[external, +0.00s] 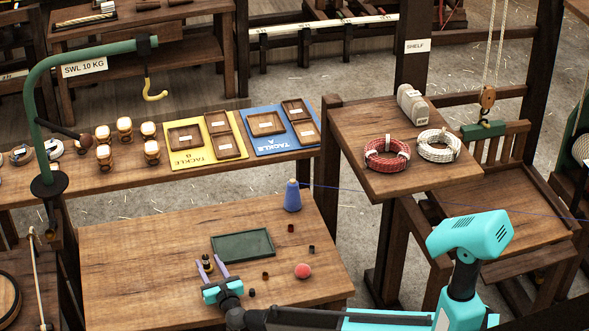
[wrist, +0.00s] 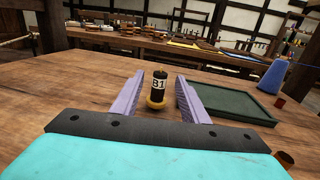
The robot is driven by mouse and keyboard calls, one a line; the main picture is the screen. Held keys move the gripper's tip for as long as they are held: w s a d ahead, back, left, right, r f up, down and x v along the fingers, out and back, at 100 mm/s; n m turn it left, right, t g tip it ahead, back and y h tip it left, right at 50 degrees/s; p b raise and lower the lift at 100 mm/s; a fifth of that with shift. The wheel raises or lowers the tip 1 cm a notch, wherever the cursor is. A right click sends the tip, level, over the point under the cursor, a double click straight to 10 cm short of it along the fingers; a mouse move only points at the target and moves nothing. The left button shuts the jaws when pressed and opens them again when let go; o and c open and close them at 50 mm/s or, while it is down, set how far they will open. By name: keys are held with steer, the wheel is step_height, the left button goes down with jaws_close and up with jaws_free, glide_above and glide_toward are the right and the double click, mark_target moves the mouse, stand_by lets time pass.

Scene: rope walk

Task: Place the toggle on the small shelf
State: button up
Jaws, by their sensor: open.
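A black upright piece marked B1, with a brass-coloured foot (wrist: 157,90), stands on the table between the fingers of my gripper (wrist: 159,76). It also shows in the external view (external: 207,265). I cannot tell for sure that it is the toggle. My gripper (external: 207,260) is open, low over the front table, with a finger on either side of the piece and visible gaps. The small shelf (external: 350,128), a wooden top beside a post with a SHELF sign (external: 416,46), is at the upper right. It carries a red rope coil (external: 387,154), a white coil (external: 439,146) and a pale block (external: 412,103).
A green tray (external: 243,245) lies just right of my gripper. A blue cone (external: 292,196) with thread, a red ball (external: 303,271) and several small dark cylinders (external: 265,275) stand on the table (external: 130,265). A green hook arm (external: 85,55) rises at the left.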

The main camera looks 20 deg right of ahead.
steer(key=shift+f, duration=0.7)
steer(key=shift+w+f, duration=0.15)
steer(key=shift+w, duration=0.5)
steer(key=shift+a, duration=0.1)
steer(key=shift+w+a, duration=0.25)
steer(key=shift+w, duration=1.3)
steer(key=shift+w+a, duration=0.2)
steer(key=shift+w, duration=1.35)
jaws_close()
steer(key=shift+r, duration=0.2)
